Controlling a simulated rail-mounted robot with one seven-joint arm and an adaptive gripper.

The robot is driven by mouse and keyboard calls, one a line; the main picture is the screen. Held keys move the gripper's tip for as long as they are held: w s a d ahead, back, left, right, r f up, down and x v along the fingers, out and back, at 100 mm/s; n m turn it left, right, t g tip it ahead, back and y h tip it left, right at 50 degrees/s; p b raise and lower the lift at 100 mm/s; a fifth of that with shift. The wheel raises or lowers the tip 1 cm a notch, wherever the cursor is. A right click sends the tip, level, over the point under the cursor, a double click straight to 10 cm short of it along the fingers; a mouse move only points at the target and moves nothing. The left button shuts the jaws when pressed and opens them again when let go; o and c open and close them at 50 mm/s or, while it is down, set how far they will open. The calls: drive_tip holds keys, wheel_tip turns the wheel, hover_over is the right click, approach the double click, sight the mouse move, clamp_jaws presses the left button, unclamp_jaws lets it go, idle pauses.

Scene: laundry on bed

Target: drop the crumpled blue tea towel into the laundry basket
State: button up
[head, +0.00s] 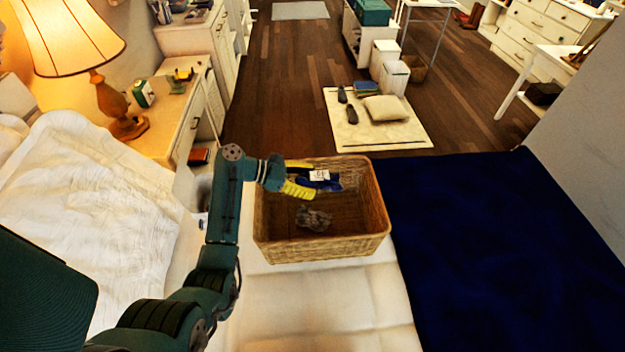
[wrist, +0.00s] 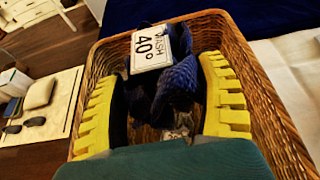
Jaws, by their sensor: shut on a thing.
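The crumpled blue tea towel (head: 328,183) is between the yellow fingers of my gripper (head: 299,178), over the inside of the wicker laundry basket (head: 322,251). My gripper is shut on the towel. In the wrist view the dark blue towel (wrist: 176,88) bunches between the two fingers (wrist: 164,108), and a white tag (wrist: 151,48) reading "WASH 40°" lies on it. The basket rim (wrist: 262,75) surrounds the gripper and towel in that view. A crumpled greyish cloth (head: 313,218) lies on the basket floor. Whether the towel touches the basket wall I cannot tell.
The basket stands on a pale bed surface (head: 330,305). A dark blue cover (head: 490,240) lies to its right, and white bedding (head: 85,225) is at the left. A nightstand (head: 165,115) with a lit lamp (head: 75,40) stands at the back left.

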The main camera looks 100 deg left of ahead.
wheel_tip(320, 180, down, 3)
drive_tip(key=shift+r+b, duration=0.15)
drive_tip(key=shift+b, duration=0.45)
drive_tip(key=o, duration=1.2)
drive_tip(key=v, duration=1.2)
